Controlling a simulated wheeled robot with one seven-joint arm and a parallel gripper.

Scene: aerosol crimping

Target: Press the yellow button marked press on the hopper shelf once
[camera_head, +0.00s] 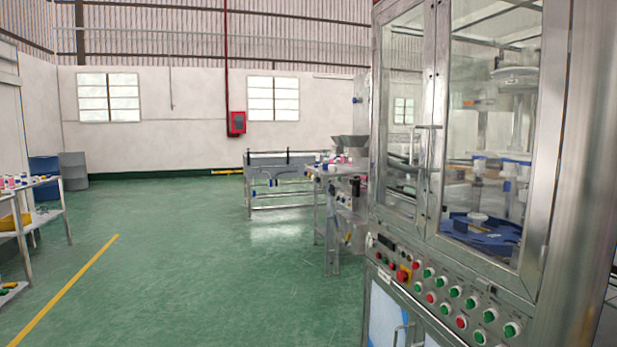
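Grey metal hoppers (350,143) stand in the middle distance, just left of the large glazed machine. Below them is a metal stand with a shelf (325,170) holding small pink, white and blue items. I cannot make out a yellow button marked press; at this distance it is too small to tell or hidden. Small dark and red parts show on the stand's front. My gripper is not in view.
The crimping machine (432,130) with glass doors fills the right side; its panel has green and red buttons and a red-on-yellow knob (403,274). A conveyor frame (280,180) stands beyond. A rack (40,210) is at left. Green floor (190,270) between is clear.

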